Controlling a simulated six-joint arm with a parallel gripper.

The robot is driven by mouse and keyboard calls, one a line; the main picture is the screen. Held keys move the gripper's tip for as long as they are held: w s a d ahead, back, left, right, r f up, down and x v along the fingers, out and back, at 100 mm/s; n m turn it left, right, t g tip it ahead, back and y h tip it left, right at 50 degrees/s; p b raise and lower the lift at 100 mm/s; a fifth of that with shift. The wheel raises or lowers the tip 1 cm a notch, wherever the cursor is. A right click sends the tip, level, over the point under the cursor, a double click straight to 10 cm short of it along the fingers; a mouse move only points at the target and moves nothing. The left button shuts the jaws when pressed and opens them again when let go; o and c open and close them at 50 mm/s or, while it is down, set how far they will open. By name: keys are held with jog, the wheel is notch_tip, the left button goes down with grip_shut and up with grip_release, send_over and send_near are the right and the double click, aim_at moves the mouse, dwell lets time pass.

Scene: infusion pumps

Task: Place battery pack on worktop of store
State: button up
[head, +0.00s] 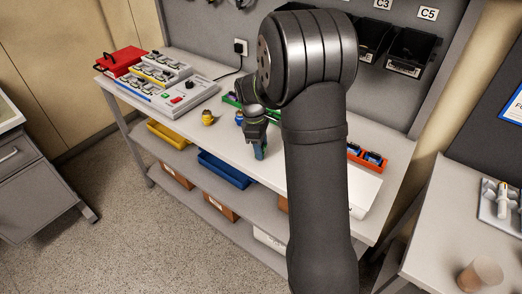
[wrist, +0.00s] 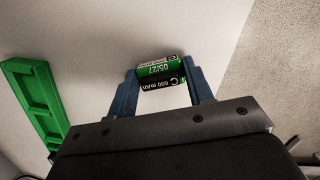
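The battery pack (wrist: 162,72), green and black with printed lettering, is between the two blue fingers of my gripper (wrist: 162,82) in the wrist view. The fingers appear to press on its two ends, so my gripper looks shut on it. In the head view my gripper (head: 260,151) points down over the pale worktop (head: 222,133), near its front edge. The pack cannot be made out there. The worktop also shows behind the pack in the wrist view (wrist: 85,45). I cannot tell whether the pack touches it.
A green tray (wrist: 38,98) lies left of my gripper in the wrist view. Chargers (head: 188,94) and a red case (head: 122,61) stand at the worktop's left end. An orange tray (head: 374,159) is right of my arm. A yellow item (head: 208,118) stands left of my gripper.

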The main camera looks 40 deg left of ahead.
aim_at(264, 149)
jog(key=shift+c, duration=0.4)
jog(key=shift+r, duration=0.5)
jog(key=r, duration=0.2)
jog(key=d+r, duration=0.1)
jog(key=shift+w+r, duration=0.15)
jog(key=shift+r, duration=0.2)
jog(key=w+d+r, duration=0.3)
jog(key=d+r, duration=0.3)
jog(key=d, duration=0.4)
jog(key=w+d+f+m+g, duration=0.1)
jog(key=w+d+f+m, duration=0.1)
jog(key=d+m, duration=0.4)
jog(key=w+d+f+m, duration=0.1)
jog(key=w+d+m, duration=0.3)
jog(key=d, duration=0.9)
jog(key=w+d+f+m+g+y, duration=0.1)
jog(key=w+d+f+m, duration=0.1)
jog(key=d+m, duration=0.7)
jog(key=shift+w+d+f+m+g, duration=0.3)
jog(key=shift+w+d+f, duration=0.05)
jog(key=shift+w+d, duration=0.15)
jog(key=w+m, duration=0.2)
jog(key=w+f+m, duration=0.1)
jog(key=w+m, duration=0.1)
jog(key=w, duration=0.1)
jog(key=w+m+y, duration=0.1)
jog(key=w+m, duration=0.1)
jog(key=w, duration=0.1)
jog(key=shift+f, duration=0.35)
